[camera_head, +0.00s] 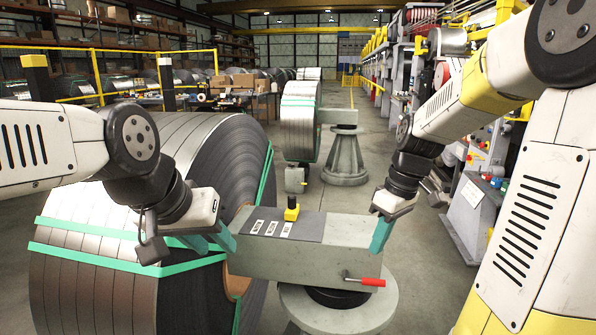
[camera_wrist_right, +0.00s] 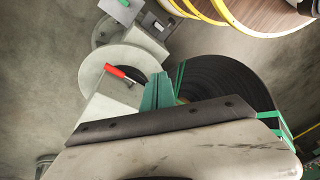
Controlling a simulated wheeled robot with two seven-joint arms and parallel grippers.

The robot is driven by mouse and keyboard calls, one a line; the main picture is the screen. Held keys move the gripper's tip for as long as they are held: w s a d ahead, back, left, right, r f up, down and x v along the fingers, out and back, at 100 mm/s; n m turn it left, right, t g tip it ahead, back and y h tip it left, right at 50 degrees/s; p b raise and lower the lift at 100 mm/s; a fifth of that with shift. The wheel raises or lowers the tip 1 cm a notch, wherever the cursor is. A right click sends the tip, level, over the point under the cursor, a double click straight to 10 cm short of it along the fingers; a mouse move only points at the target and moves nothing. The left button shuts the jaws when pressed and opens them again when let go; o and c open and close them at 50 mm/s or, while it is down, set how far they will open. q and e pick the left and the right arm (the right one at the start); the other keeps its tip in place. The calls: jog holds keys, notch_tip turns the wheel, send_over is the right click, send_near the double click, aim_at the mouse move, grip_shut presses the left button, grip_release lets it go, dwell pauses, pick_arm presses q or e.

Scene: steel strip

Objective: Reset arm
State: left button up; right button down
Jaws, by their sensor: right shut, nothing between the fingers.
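My left gripper (camera_head: 222,238), with teal fingers, is in front of the big strapped steel coil at left, close to the left end of the grey block; whether its fingers touch is unclear against the teal straps.
A large steel coil (camera_head: 120,290) with teal straps fills the left. A grey block (camera_head: 300,262) with a red handle (camera_head: 365,281) sits on a round pedestal (camera_head: 340,315). Another coil (camera_head: 298,125) stands farther back. Grey floor is open behind the right gripper.

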jog(key=s+a+r+m+t, duration=0.3)
jog(key=s+r+m+t, duration=0.2)
jog(key=s, duration=0.7)
jog(key=shift+a+r+m+t, duration=0.2)
jog(key=shift+r+m+t, duration=0.1)
jog(key=shift+r+m, duration=1.2)
jog(key=shift+r, duration=0.15)
